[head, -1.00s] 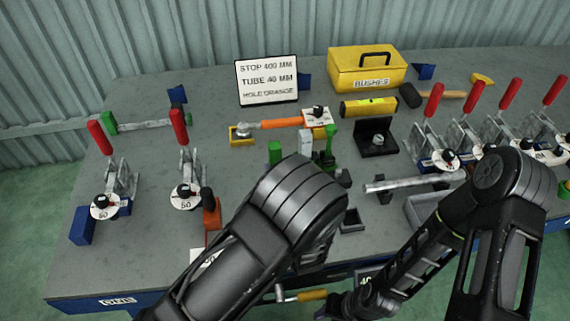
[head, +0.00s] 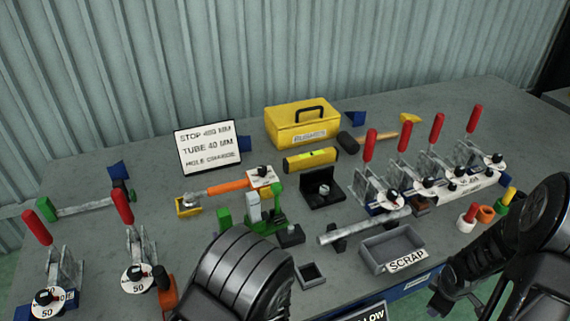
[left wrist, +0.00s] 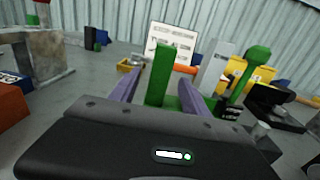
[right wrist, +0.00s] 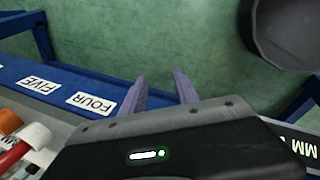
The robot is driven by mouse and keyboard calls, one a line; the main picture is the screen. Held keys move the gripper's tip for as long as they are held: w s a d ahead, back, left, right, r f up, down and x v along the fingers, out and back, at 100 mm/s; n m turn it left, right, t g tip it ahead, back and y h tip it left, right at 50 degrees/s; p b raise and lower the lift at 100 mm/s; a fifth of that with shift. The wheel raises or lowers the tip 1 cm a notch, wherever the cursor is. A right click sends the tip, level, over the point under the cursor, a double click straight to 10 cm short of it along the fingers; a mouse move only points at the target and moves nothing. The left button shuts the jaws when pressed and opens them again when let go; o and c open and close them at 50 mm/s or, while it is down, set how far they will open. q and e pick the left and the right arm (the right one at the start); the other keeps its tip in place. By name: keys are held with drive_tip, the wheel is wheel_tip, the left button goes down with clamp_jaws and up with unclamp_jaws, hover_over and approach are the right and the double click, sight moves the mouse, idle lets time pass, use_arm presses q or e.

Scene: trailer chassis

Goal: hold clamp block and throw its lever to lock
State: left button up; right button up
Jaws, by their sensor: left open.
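A green fixture (head: 262,220) stands mid-bench, with a green upright block (head: 224,218), a grey upright and a knobbed green lever. I cannot tell for sure that this is the clamp block. In the left wrist view the green block (left wrist: 160,75) rises between my open left gripper's fingers (left wrist: 158,84), apart from both as far as I can tell. The grey upright (left wrist: 214,68) and green lever (left wrist: 254,70) stand to its right. In the head view my arm hides the left gripper. My right gripper (right wrist: 160,80) is open and empty, over the floor by the bench's front edge.
Red-levered toggle clamps stand left (head: 135,250) and right (head: 375,185). A grey tube (head: 362,228) lies behind the scrap tray (head: 378,262). A yellow box (head: 302,125) and white sign (head: 208,152) stand behind. An orange-handled tool (head: 225,188) lies behind the green fixture.

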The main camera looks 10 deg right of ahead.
drive_tip(key=w+d+r+n+t+h, duration=0.1)
drive_tip(key=d+r+n+t+h, duration=0.3)
drive_tip(key=d+r, duration=0.95)
drive_tip(key=w+a+r+n+g, duration=0.1)
drive_tip(key=w+a+r+n, duration=0.25)
drive_tip(key=w, duration=0.45)
drive_tip(key=w+a+r+n, duration=0.3)
drive_tip(key=w+a+r, duration=0.1)
drive_tip(key=w, duration=0.3)
drive_tip(key=w+a+r+n+y, duration=0.15)
drive_tip(key=w+a, duration=0.25)
drive_tip(key=a, duration=0.4)
drive_tip(key=w+a+r+n, duration=0.2)
drive_tip(key=w+a+n, duration=0.15)
drive_tip(key=a, duration=0.45)
drive_tip(key=w+a+r+n, duration=0.2)
drive_tip(key=w+a, duration=0.2)
drive_tip(key=a, duration=0.3)
drive_tip(key=a+r+n+y, duration=0.1)
drive_tip(key=a+n, duration=0.1)
drive_tip(key=a, duration=0.5)
drive_tip(key=s+a+r+n+y, duration=0.1)
drive_tip(key=a+n, duration=0.1)
drive_tip(key=a, duration=0.6)
drive_tip(key=s+a+r+n+g+y, duration=0.1)
drive_tip(key=a+n, duration=0.1)
drive_tip(key=a, duration=0.6)
drive_tip(key=shift+s+a+r, duration=0.2)
drive_tip(key=shift+r, duration=0.05)
